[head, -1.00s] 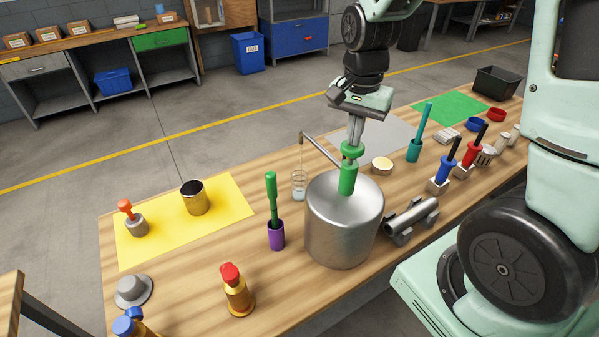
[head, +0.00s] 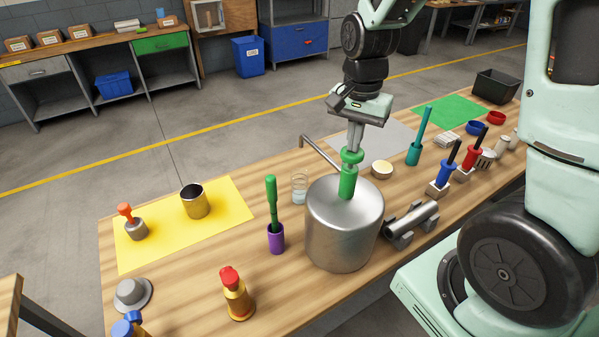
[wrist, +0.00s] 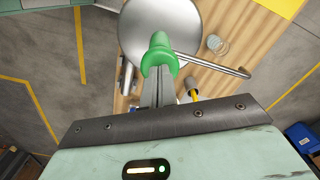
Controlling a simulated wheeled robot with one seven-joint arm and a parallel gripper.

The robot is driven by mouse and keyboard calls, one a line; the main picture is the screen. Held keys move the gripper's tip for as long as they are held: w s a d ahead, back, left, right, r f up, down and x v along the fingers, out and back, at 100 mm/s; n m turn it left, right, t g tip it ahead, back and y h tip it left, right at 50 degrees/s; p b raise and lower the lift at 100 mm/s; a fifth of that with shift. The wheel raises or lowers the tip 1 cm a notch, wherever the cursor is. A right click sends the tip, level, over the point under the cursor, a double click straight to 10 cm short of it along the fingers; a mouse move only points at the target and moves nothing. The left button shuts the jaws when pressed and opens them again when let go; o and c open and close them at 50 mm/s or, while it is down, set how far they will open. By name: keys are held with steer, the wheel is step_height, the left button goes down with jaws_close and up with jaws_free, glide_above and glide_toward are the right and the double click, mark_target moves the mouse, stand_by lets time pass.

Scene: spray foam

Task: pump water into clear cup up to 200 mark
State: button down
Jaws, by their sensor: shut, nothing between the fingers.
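A large steel pot (head: 340,235) stands on the table with a green pump (head: 347,182) on its lid and a thin spout (head: 322,152) reaching left. The clear cup (head: 299,188) stands left of the pot beneath the spout tip, with a little pale water low in it. The cup also shows in the wrist view (wrist: 217,45). Its marks are too small to read. My gripper (head: 353,147) is shut and empty, fingers pointing down at the top of the green pump handle. The wrist view shows the fingertips (wrist: 158,76) at the handle; contact is hard to judge.
A purple holder (head: 276,238) with a green tool stands left of the pot, and a gold bottle with a red top (head: 236,295) is in front. A metal cylinder on a stand (head: 411,222) is close right of the pot. The yellow mat (head: 155,232) holds two items.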

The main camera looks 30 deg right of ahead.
step_height(320, 180, up, 8)
steer(key=p, duration=0.6)
steer(key=shift+f, duration=0.15)
stand_by(0.8)
